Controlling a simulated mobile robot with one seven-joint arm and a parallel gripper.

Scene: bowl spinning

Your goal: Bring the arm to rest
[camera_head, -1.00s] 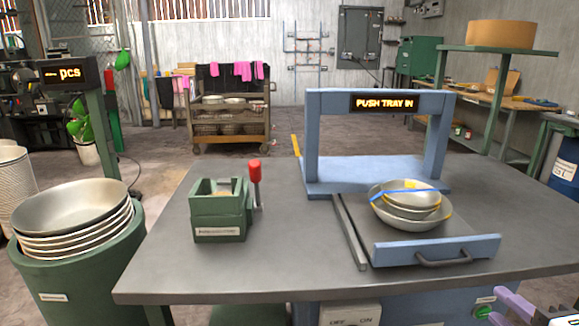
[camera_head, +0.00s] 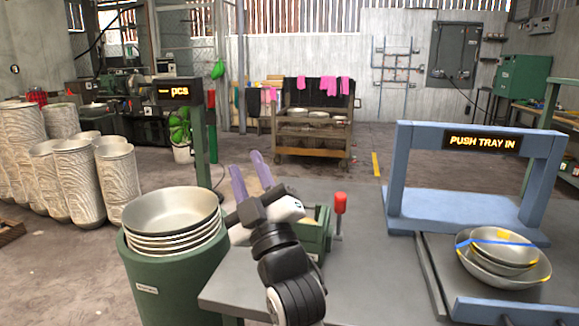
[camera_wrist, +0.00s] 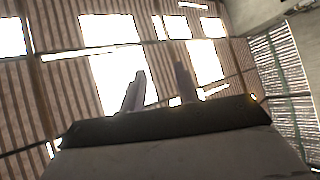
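My gripper (camera_head: 245,161) has purple fingers and is raised in the middle of the head view, pointing up and away, between the bowl stack and the green box. Its two fingers stand apart with nothing between them. In the wrist view the fingers (camera_wrist: 158,90) are also apart and empty, against the roof and its bright openings. My black and white arm hides part of the grey table and of the green box (camera_head: 315,232).
A stack of metal bowls (camera_head: 172,212) sits in a green bin (camera_head: 172,280) at left. At right, banded bowls (camera_head: 500,258) rest on a tray (camera_head: 515,311) before a blue frame (camera_head: 400,165) reading "PUSH TRAY IN". A red-topped lever (camera_head: 340,204) stands beside the box.

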